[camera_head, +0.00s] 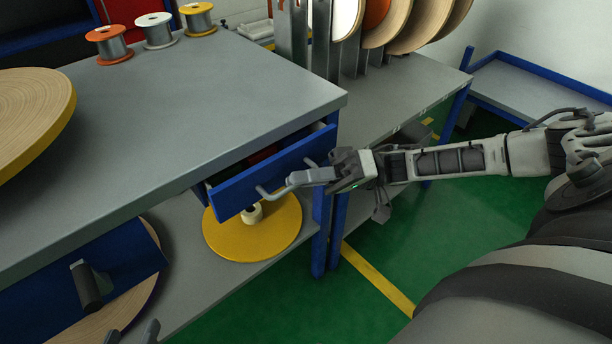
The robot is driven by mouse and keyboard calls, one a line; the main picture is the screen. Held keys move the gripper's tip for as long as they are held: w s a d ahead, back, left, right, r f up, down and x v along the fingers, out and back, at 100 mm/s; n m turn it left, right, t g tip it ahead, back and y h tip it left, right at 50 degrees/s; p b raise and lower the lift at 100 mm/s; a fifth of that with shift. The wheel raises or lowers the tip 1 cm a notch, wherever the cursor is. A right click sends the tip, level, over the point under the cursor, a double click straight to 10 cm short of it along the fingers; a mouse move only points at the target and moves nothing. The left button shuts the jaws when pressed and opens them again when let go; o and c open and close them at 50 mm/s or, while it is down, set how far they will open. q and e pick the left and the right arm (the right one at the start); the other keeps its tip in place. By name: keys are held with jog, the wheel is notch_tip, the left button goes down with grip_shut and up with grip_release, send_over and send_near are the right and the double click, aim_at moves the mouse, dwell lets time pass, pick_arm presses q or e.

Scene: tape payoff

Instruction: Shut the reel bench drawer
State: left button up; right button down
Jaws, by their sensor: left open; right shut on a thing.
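The reel bench drawer has a blue front (235,192) and stands partly open under the grey bench top (200,110). A gap behind its front shows a dark inside with something red in it. A light grey bar handle (263,191) is on the front. My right gripper (295,179) reaches in from the right and is shut on the handle, covering much of it. My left gripper (131,336) shows only as two grey fingertips, apart and empty, at the bottom edge, away from the drawer.
A yellow-flanged reel (250,236) sits on the lower shelf below the drawer. Several small spools (158,30) and a large wooden reel (30,115) are on the bench top. A second bench with upright reels (395,22) stands behind. Green floor (300,310) is clear in front.

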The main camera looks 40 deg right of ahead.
aim_at(296, 165)
jog(key=w, duration=0.3)
jog(key=shift+w+a+b, duration=0.1)
jog(key=shift+w+b, duration=0.2)
jog(key=shift+w, duration=0.1)
pick_arm(q)
jog(key=shift+s+d+r, duration=0.1)
jog(key=shift+s+r, duration=0.05)
jog(key=shift+r, duration=0.1)
pick_arm(e)
jog(key=shift+r, duration=0.1)
jog(key=c, duration=1.5)
grip_release()
jog(key=shift+w, duration=0.1)
pick_arm(q)
jog(key=shift+f, duration=0.15)
